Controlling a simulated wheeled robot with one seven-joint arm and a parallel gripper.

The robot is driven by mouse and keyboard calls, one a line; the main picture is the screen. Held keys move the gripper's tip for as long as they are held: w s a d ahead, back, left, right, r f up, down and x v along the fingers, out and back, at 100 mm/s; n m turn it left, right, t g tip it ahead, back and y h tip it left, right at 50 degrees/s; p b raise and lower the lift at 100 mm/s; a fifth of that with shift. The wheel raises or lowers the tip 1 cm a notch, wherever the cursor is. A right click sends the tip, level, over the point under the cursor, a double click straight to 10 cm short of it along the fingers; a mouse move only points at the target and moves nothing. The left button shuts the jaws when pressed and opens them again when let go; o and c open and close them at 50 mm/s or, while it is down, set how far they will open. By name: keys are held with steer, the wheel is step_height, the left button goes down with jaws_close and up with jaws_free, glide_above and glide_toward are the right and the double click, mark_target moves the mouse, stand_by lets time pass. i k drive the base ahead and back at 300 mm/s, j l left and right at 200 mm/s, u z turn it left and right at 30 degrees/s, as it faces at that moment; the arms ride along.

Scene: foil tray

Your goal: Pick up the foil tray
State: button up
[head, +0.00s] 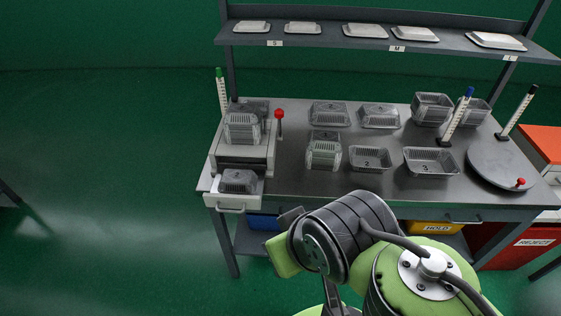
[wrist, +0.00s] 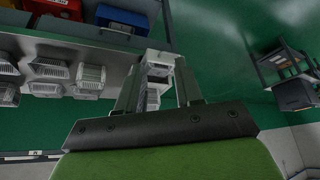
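Several grey foil trays stand on the workbench in the head view. One tray (head: 238,181) sits in the pulled-out drawer of the press at the left, and another stack (head: 242,128) is on the press. Which tray is meant cannot be told. My gripper (wrist: 160,62) is open in the wrist view, fingers apart and empty. The press and drawer show beyond the fingers, at a distance.
A shelf (head: 380,43) with white lidded trays runs above the bench (head: 290,180). A round turntable (head: 495,168) and scale posts (head: 457,115) stand at the right. A red-knobbed lever (head: 279,115) rises beside the press. Blue, yellow and red bins (head: 507,247) sit below. Floor at the left is clear.

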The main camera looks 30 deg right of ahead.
mark_target(233, 181)
steer(key=i+l+u, duration=0.1)
steer(key=u, duration=0.3)
steer(key=i+l+u, duration=0.1)
steer(key=u, duration=0.3)
steer(key=l+u, duration=0.4)
steer(key=i+j, duration=0.05)
steer(key=j, duration=0.05)
